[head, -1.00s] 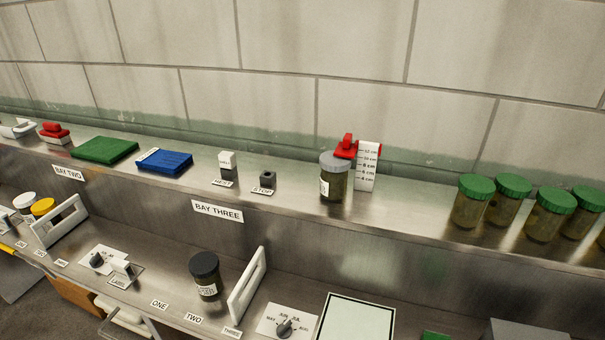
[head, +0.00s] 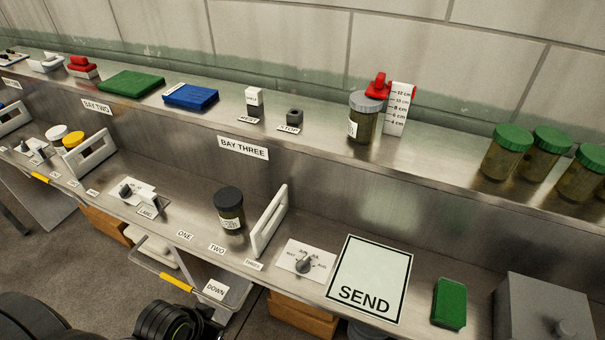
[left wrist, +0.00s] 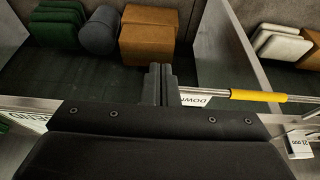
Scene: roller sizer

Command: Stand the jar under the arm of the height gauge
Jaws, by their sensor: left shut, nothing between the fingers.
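A jar with a grey lid (head: 364,118) stands upright on the upper shelf, close against the height gauge. The gauge has a white centimetre scale (head: 398,110) and a red arm (head: 378,86). The red arm shows at the lid's top right edge; I cannot tell whether it rests on the lid. A jar with a black lid (head: 229,211) stands on the lower counter, left of a white upright handle-like frame (head: 269,221). My left gripper (left wrist: 160,84) is shut and empty in the left wrist view, away from both jars. My right gripper is not in view.
Several green-lidded jars (head: 507,151) stand on the shelf at right. A SEND plate (head: 370,279) lies on the counter. A yellow-gripped bar (left wrist: 250,95) is near my left fingers.

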